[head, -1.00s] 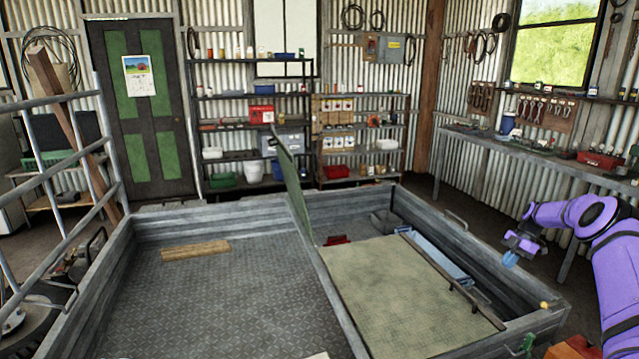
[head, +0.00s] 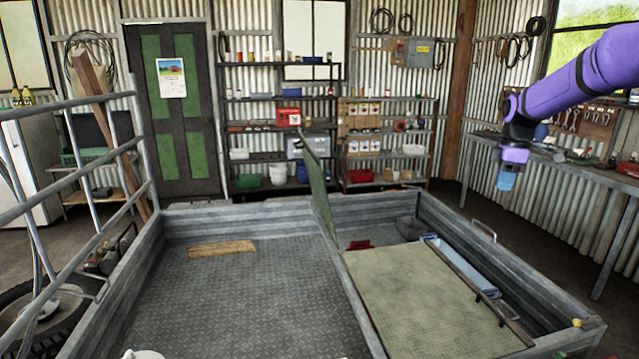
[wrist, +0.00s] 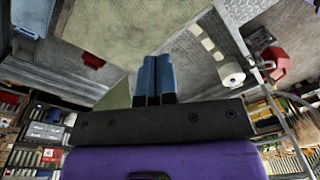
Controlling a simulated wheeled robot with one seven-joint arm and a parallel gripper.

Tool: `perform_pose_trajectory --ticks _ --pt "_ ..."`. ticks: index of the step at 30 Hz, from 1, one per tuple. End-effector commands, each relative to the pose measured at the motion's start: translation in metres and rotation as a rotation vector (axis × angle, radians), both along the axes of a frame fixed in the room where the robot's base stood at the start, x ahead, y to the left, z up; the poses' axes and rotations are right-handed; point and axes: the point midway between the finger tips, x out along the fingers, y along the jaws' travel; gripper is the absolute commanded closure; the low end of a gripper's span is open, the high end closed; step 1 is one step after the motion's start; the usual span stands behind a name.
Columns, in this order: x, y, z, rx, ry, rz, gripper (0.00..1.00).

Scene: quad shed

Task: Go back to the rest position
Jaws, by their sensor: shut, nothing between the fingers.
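My gripper (head: 506,182) hangs at the right in the head view, at the end of my purple arm, above the floor between the grey trailer bed (head: 230,290) and the workbench. Its blue fingers point down and touch nothing. In the wrist view my gripper (wrist: 155,60) shows its two blue fingers side by side, closed together with nothing between them.
A green divider panel (head: 319,195) stands upright in the trailer bed, beside a flat greenish board (head: 425,295). A wooden block (head: 221,248) lies on the bed. A long workbench (head: 590,172) runs along the right wall. Metal rails (head: 70,165) rise at the left.

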Motion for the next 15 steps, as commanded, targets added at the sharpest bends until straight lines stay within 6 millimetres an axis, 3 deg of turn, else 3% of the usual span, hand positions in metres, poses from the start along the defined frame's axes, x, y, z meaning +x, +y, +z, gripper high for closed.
perform_pose_trajectory --ticks 1,6,15 --pt "-0.012 0.012 0.015 -0.017 -0.011 -0.029 1.00" --pt "-0.052 0.046 0.051 -0.059 -0.051 -0.152 1.00" --pt "-0.136 0.095 0.097 -0.093 -0.140 -0.383 1.00"
